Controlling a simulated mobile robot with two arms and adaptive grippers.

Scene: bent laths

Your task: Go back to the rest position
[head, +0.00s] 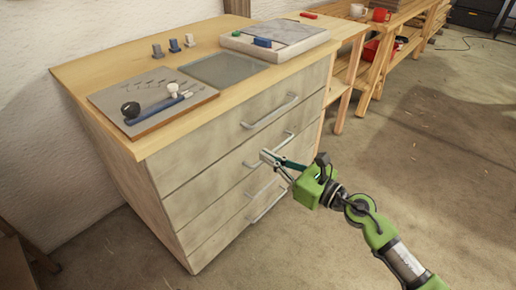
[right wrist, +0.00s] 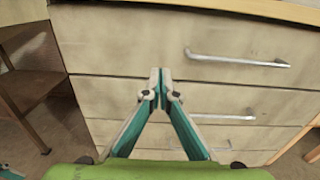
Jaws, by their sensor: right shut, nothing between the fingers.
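My right gripper (head: 268,156) is in front of the drawer cabinet (head: 190,185), close to its handles in the head view. In the right wrist view my right gripper (right wrist: 160,75) has its fingertips together with nothing between them. The cabinet's drawer fronts (right wrist: 120,45) fill much of that view, and the drawers look closed. The top drawer handle (right wrist: 238,60) is to the right of the fingertips, and another handle (right wrist: 225,116) is below it. Whether the fingers touch the cabinet I cannot tell. My left gripper is not in view.
On the cabinet top are a grey board with tools (head: 150,98), a glassy plate (head: 222,70), small blocks (head: 174,46) and a pale slab (head: 275,38). A wooden bench with red mugs (head: 380,15) stands behind. The floor (head: 450,130) to the right is open.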

